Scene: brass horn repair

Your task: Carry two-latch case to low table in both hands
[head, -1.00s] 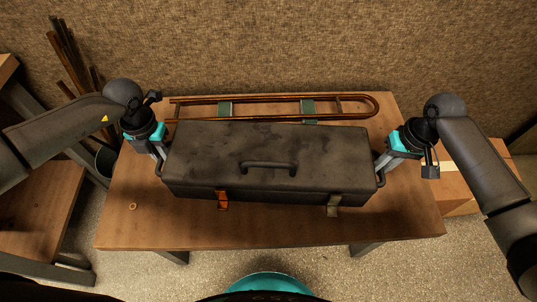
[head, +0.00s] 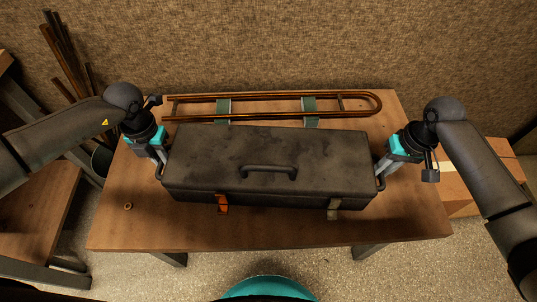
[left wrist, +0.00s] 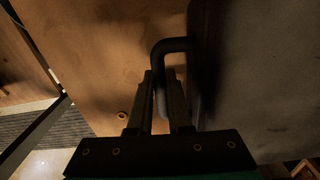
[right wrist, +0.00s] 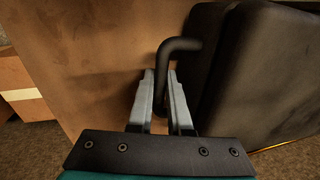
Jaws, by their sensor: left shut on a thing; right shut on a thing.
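The dark two-latch case (head: 300,150) is level over the front part of a wooden table (head: 250,233). I cannot tell if its bottom touches the top. Its front has an orange latch (head: 222,204) and a dull grey-green latch (head: 333,209). A carry handle (head: 268,172) is on the lid. My left gripper (head: 159,163) is shut on the case's left end handle, also seen in the left wrist view (left wrist: 170,46). My right gripper (head: 383,167) is shut on the right end handle, which shows in the right wrist view (right wrist: 180,45).
A long brass slide (head: 270,99) lies behind the case on green supports (head: 310,112). A small ring (head: 128,206) lies at the table's left. Another wooden bench (head: 35,210) stands left, near upright rods (head: 65,55). A cardboard box (head: 470,180) is at the right.

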